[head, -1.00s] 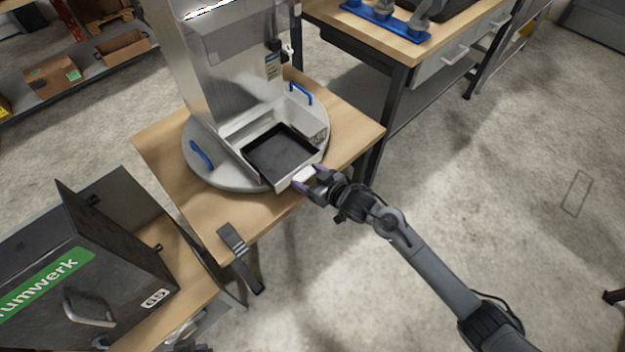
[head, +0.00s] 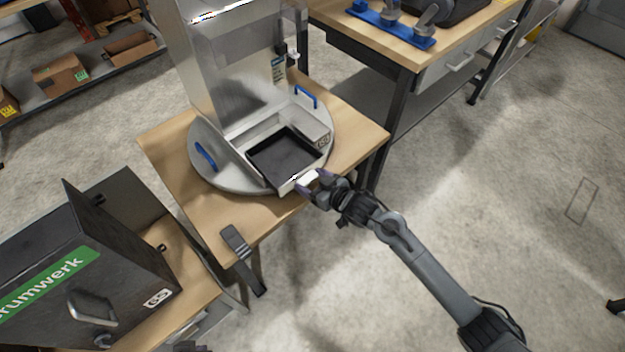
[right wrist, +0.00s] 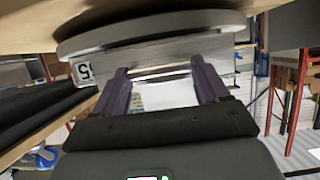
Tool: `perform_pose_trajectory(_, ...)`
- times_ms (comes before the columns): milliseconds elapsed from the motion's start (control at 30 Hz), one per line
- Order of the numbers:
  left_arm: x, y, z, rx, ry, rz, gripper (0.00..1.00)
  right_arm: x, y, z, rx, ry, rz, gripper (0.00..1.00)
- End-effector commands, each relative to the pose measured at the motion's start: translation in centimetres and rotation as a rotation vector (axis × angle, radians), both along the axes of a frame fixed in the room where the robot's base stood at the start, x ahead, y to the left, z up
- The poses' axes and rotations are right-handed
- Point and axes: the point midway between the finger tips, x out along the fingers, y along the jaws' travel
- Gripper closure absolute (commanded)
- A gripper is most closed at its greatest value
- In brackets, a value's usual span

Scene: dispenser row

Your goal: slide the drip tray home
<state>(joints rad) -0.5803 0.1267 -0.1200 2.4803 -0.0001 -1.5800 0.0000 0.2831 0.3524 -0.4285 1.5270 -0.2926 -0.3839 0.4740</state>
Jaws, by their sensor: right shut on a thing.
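The drip tray (head: 284,158) is a metal tray with a black inside, in the base of the steel dispenser (head: 237,65). Its front end sticks out of the base toward the edge of the round grey plate. My right gripper (head: 311,182) is at the tray's front and is shut on its white handle. In the right wrist view, the purple fingers of my right gripper (right wrist: 163,88) sit on both sides of the white handle (right wrist: 168,92), below the tray's metal front. Only a dark bit of my left gripper (head: 190,347) shows at the bottom edge; its jaws cannot be made out.
The round plate (head: 213,176) has blue handles and stands on a wooden table (head: 167,150). A dark box with a green label (head: 95,265) stands at lower left. A workbench (head: 375,45) stands behind at right.

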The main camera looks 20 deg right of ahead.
Motion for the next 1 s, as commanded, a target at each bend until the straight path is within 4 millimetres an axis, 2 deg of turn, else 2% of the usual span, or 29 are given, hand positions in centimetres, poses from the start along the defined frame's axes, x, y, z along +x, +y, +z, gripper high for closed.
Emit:
perform_pose_trajectory(367, 0.0, -0.3, 0.0, -0.012, 0.000, 0.009, 1.00, 0.2, 0.1, 0.1, 0.002, -0.004, 0.000, 0.99)
perform_pose_trajectory(1000, 0.0, 0.0, -0.5, 0.000, 0.000, 0.001, 1.00, 2.1, 1.1, 0.1, 0.002, -0.004, 0.000, 0.99)
